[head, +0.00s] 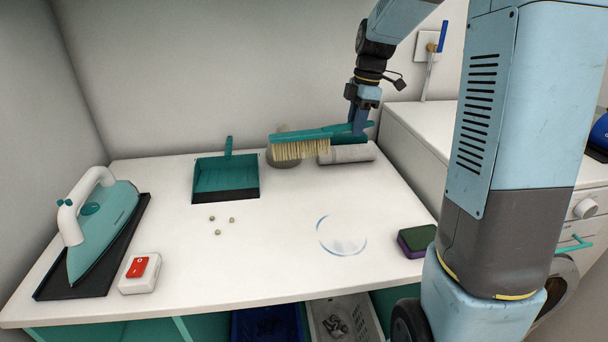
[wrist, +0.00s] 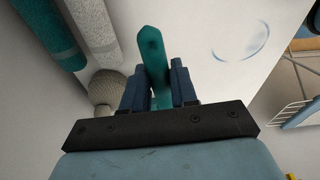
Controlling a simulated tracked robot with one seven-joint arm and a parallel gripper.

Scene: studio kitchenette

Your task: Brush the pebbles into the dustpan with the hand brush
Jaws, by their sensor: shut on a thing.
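The teal hand brush (head: 303,134) is held level above the back of the white table, its pale bristles pointing down. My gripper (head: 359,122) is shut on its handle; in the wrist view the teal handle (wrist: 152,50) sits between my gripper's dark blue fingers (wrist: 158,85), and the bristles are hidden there. The teal dustpan (head: 226,176) lies on the table left of the brush, its dark lip towards the front. Three small pale pebbles, one of them the front pebble (head: 218,232), lie loose in front of that lip.
A teal iron (head: 105,220) on a dark tray and a red-switched white box (head: 139,273) stand at left. A grey roll (head: 347,154) and a round beige thing (head: 283,158) are under the brush. A sponge (head: 414,240) lies at right.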

